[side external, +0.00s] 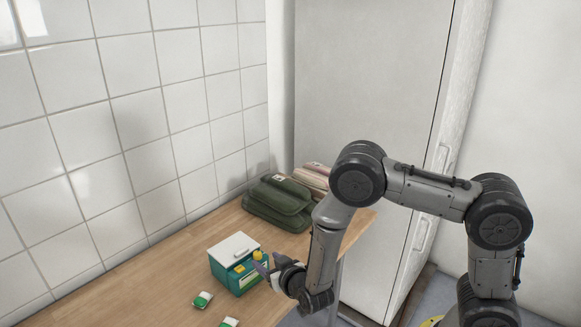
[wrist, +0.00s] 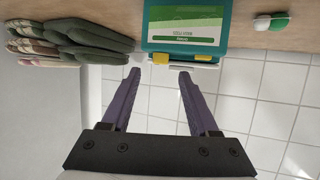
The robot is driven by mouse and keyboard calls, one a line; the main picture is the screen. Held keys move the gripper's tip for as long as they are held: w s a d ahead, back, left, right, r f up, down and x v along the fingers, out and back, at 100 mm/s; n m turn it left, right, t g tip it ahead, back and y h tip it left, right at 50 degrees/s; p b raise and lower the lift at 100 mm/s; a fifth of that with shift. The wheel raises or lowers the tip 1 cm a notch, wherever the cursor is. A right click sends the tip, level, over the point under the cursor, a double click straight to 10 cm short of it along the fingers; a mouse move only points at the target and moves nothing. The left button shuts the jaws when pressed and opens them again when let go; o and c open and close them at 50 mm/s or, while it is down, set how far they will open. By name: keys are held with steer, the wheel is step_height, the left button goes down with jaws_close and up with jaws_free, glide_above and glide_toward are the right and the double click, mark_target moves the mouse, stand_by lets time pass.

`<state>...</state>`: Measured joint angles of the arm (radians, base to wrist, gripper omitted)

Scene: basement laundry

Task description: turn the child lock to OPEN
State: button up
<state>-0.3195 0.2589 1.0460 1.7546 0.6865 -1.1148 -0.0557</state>
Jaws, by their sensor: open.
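A teal box (side external: 226,272) with a white lid (side external: 234,248) stands on the wooden table. The box also shows at the top of the wrist view (wrist: 147,30), with a green and white label. Two yellow parts sit along its near edge, one on the left (wrist: 160,58) and one on the right (wrist: 203,57). I cannot tell which is the child lock or read its position. My gripper (wrist: 160,74) is open with purple fingers and nothing between them. Its fingertips are just short of the box's yellow-part edge. In the side view my gripper (side external: 265,268) is beside the box's right side.
Green and white small items (side external: 203,300) lie on the table in front of the box; they show at the upper right in the wrist view (wrist: 269,22). A tiled wall (side external: 130,120) bounds the table; a tall white cabinet (side external: 365,90) stands behind.

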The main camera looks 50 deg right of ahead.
mark_target(261, 253)
steer(key=x, duration=0.5)
steer(key=shift+s+d+n+t+y, duration=0.1)
steer(key=shift+d+n+t+y, duration=0.1)
steer(key=shift+n+y, duration=0.65)
steer(key=shift+s+d+n+t+y, duration=0.1)
steer(key=shift+s+d+n+y, duration=0.1)
steer(key=shift+n+y, duration=0.65)
steer(key=shift+w+d+n+y, duration=0.1)
steer(key=shift+d+n+y, duration=0.15)
steer(key=shift+n+y, duration=0.9)
steer(key=shift+w+d+n+y, duration=0.1)
steer(key=shift+d+n+y, duration=0.1)
steer(key=shift+n+y, duration=0.95)
steer(key=d+v, duration=0.1)
steer(key=v, duration=1.3)
steer(key=w+a+r+n, duration=0.1)
steer(key=w+a+r, duration=0.1)
steer(key=r, duration=1)
steer(key=w+a+r+n+t+h, duration=0.1)
steer(key=w+a+r, duration=0.1)
steer(key=r, duration=1)
steer(key=shift+r+t, duration=0.3)
steer(key=shift+r, duration=0.05)
steer(key=shift+a, duration=0.1)
